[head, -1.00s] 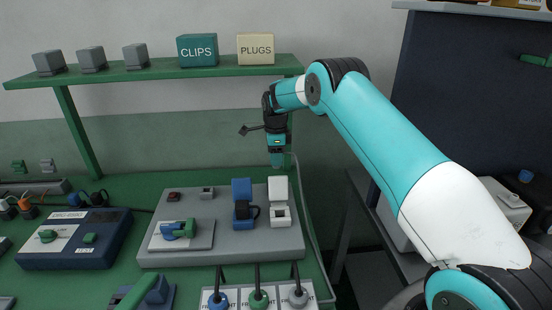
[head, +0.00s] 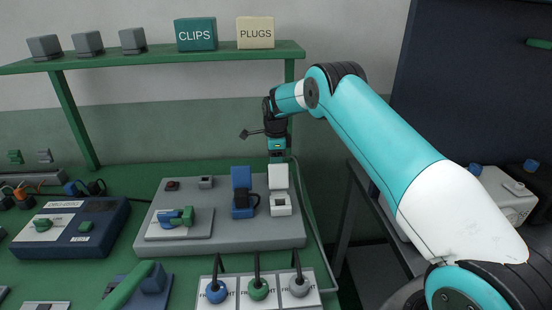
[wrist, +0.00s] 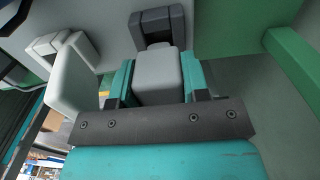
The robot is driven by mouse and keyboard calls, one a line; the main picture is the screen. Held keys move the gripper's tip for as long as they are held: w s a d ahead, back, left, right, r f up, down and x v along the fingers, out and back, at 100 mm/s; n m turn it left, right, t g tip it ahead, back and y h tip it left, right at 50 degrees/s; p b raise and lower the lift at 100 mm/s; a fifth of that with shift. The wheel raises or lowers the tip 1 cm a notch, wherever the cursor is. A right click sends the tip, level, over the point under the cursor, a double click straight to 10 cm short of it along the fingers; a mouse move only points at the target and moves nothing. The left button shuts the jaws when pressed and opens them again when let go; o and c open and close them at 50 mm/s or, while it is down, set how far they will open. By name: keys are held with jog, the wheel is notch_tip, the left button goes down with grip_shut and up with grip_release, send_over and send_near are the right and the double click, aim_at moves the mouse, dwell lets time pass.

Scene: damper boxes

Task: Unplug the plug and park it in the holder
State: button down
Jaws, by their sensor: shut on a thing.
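My gripper (head: 277,156) hangs just above and behind the raised white lid (head: 278,177) of a white socket (head: 280,204). In the wrist view, its teal fingers (wrist: 158,80) are shut on a light grey plug body (wrist: 157,68). A pale cable (head: 314,222) runs from near the gripper down the board's right side. A dark grey block (wrist: 158,22) sits directly beyond the plug; I cannot tell whether they touch. The white lid also shows in the wrist view (wrist: 76,78), left of the fingers. The white socket looks empty.
A blue socket (head: 241,211) with a black plug (head: 246,199) is on the grey board (head: 220,239). Several coloured plugs (head: 258,289) stand in front. A green shelf (head: 150,64) spans above, with its post (wrist: 298,55) right in the wrist view.

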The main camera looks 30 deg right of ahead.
jog(key=shift+f+b, duration=0.9)
jog(key=shift+f, duration=0.6)
jog(key=c, duration=0.5)
grip_release()
